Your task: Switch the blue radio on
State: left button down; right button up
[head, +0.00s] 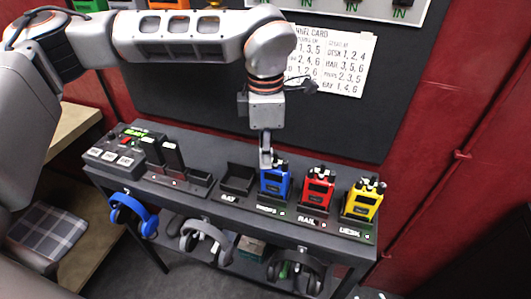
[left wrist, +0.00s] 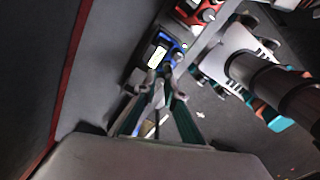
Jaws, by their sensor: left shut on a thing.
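The blue radio (head: 274,184) stands upright in its cradle on the dark bench, left of the red radio. It also shows in the left wrist view (left wrist: 157,55), with a pale lit screen. My left gripper (head: 266,157) reaches down from above to the top of the blue radio. In the left wrist view its fingertips (left wrist: 164,88) are close together at the radio's top, shut on what looks like a knob there. The fingers hide that knob, so its setting cannot be read. My right gripper is not in view.
A red radio (head: 317,187) and a yellow radio (head: 362,200) stand to the right. An empty cradle (head: 237,179) is just left of the blue radio. A button box (head: 115,150) and chargers are further left. Headphones (head: 133,215) hang along the front edge. A printed channel card (head: 330,60) is behind.

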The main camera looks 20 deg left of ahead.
pick_arm(q)
jog(key=m, duration=0.3)
jog(key=shift+r+m+p, duration=0.1)
jog(key=shift+m+p, duration=0.25)
jog(key=shift+m, duration=0.05)
jog(key=shift+m+p, duration=0.4)
jog(key=shift+m, duration=1.2)
jog(key=c, duration=2.1)
grip_release()
notch_tip(320, 180, up, 12)
jog(key=shift+f, duration=0.1)
